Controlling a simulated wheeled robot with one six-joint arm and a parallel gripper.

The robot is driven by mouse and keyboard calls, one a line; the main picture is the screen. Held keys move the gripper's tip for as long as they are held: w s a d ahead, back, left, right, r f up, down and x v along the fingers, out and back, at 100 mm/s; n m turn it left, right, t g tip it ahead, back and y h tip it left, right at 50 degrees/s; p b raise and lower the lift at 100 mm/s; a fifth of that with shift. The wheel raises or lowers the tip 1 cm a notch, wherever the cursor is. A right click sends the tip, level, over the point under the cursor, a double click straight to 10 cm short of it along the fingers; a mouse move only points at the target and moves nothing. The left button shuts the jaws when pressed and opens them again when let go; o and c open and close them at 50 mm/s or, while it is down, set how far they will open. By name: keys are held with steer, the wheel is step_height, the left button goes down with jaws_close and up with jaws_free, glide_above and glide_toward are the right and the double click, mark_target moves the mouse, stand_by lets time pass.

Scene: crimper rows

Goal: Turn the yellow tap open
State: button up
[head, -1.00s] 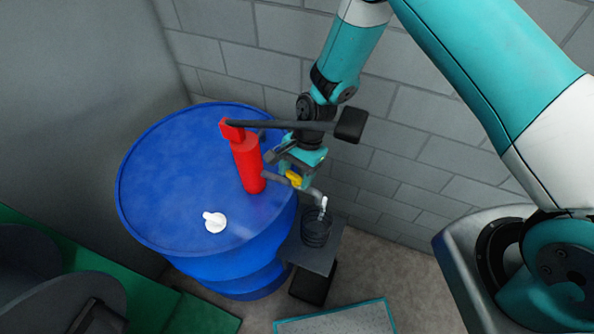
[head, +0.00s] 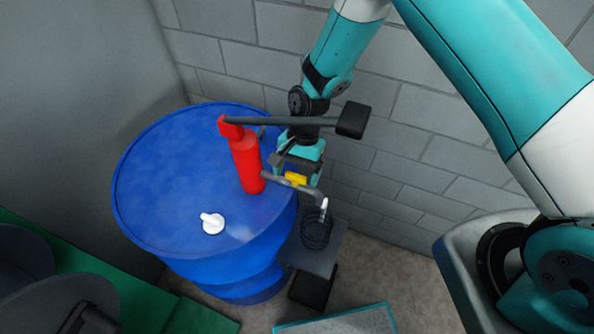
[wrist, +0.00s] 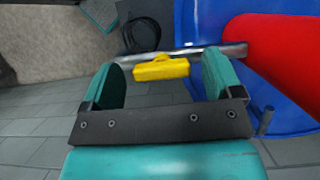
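The yellow tap (head: 296,180) is a small bar handle on a thin grey pipe (head: 270,176) that comes out from a red cylinder (head: 247,165) on a blue drum. In the wrist view the yellow tap (wrist: 161,69) lies roughly along the pipe (wrist: 232,50). My gripper (head: 295,171) is at the tap. In the wrist view my gripper (wrist: 166,68) is open, with one teal finger on each side of the handle. I cannot tell whether anything touches.
The blue drum (head: 165,195) has a white cap (head: 212,223) on top. A dark lever (head: 290,121) with a black end reaches over near my wrist. A dark round container (head: 316,234) stands below the pipe's end on a grey stand (head: 328,258). A block wall (head: 430,170) is behind.

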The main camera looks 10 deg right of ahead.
steer(key=shift+w+d+r+b, duration=0.1)
steer(key=shift+w+r+b, duration=0.2)
steer(key=shift+b, duration=0.6)
steer(key=w+d+b, duration=0.4)
steer(key=w+d, duration=0.2)
steer(key=w, duration=0.4)
steer(key=shift+d+r+b, duration=0.25)
steer(key=shift+b, duration=0.15)
